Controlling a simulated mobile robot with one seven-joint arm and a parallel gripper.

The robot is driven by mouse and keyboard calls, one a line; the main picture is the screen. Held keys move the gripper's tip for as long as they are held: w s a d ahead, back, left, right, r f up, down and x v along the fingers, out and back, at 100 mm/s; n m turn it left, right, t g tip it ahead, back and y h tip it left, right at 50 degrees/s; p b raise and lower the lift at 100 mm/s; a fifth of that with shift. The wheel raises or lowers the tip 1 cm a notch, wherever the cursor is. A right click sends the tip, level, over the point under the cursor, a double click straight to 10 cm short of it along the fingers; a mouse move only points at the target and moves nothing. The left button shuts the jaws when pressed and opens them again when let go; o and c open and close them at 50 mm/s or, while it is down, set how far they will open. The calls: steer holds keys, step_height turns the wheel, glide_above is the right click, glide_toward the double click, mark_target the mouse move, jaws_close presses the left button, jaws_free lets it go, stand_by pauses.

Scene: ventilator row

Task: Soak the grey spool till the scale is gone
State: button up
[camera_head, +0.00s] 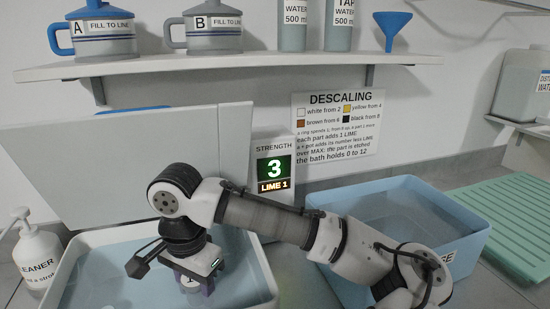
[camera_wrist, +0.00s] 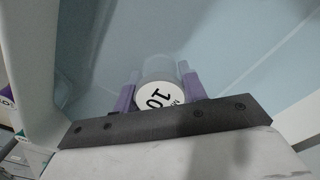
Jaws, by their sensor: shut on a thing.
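My gripper (camera_head: 193,277) has purple fingers and points down into the white-rimmed bath (camera_head: 262,262) at lower left in the head view. In the wrist view my gripper (camera_wrist: 158,72) is shut on a grey round part, apparently the grey spool (camera_wrist: 158,74). The strength display (camera_head: 275,170) shows 3 and LIME 1.
A blue basin (camera_head: 455,205) stands right of the bath, partly behind my arm. A cleaner bottle (camera_head: 38,258) is at left. Jugs A (camera_head: 103,45) and B (camera_head: 214,42), water bottles and a blue funnel (camera_head: 391,25) are on the shelf. A descaling sign (camera_head: 338,125) hangs behind.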

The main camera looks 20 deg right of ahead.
step_height(320, 180, up, 13)
steer(key=p, duration=1.1)
steer(key=shift+f, duration=0.2)
